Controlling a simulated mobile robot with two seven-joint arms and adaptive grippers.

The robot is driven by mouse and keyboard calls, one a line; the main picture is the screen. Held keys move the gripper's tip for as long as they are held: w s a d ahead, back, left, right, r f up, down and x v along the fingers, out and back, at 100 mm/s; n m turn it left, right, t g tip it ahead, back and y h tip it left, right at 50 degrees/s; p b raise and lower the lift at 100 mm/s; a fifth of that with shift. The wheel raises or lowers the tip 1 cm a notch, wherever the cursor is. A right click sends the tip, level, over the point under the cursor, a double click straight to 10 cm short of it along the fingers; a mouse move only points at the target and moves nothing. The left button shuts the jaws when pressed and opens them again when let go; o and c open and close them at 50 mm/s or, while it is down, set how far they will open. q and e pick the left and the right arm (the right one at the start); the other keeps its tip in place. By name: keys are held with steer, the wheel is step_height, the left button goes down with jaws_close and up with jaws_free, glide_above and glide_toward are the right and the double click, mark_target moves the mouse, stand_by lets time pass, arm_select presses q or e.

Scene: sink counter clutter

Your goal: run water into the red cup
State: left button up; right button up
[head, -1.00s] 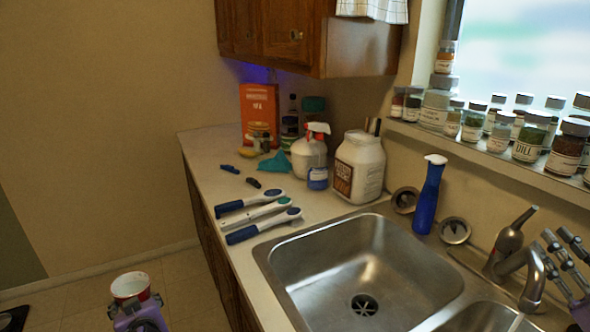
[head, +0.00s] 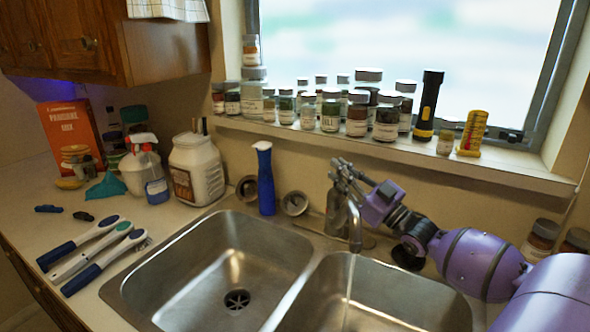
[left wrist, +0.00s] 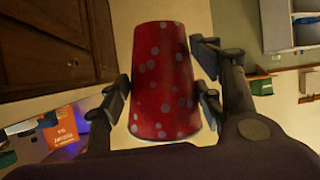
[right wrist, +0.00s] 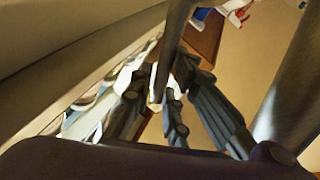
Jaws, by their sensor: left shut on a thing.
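The red cup (left wrist: 164,82) with pale dots shows in the left wrist view, between the fingers of my left gripper (left wrist: 165,98), which is shut on it. The cup and left gripper are outside the head view. The faucet (head: 355,228) stands behind the sink, its spout over the right basin (head: 400,290). A thin stream of water (head: 349,285) falls from the spout into that basin. My right gripper (head: 343,172) is at the top of the faucet, by its handle, which is mostly hidden. The right wrist view shows its dark fingers (right wrist: 165,100) close up; their closure is unclear.
The left basin (head: 225,265) is empty. Several jars and a flashlight (head: 428,105) line the windowsill. Brushes (head: 95,255), a spray bottle (head: 142,170) and a white jar (head: 197,170) occupy the left counter.

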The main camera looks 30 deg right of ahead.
jaws_close()
arm_select(q)
steer(key=shift+f, duration=0.1)
steer(key=f, duration=0.1)
steer(key=f+b, duration=0.1)
steer(key=shift+s+f, duration=0.35)
steer(key=shift+f, duration=0.05)
arm_select(e)
steer(key=shift+s+a+f+n+t+y, duration=0.2)
steer(key=shift+s+f+n+t+y, duration=0.25)
steer(key=shift+n+y, duration=0.2)
arm_select(q)
steer(key=shift+a+f, duration=0.1)
arm_select(e)
steer(key=shift+n, duration=0.25)
steer(key=o, duration=0.6)
jaws_free()
steer(key=shift+s, duration=0.15)
steer(key=shift+c, duration=0.2)
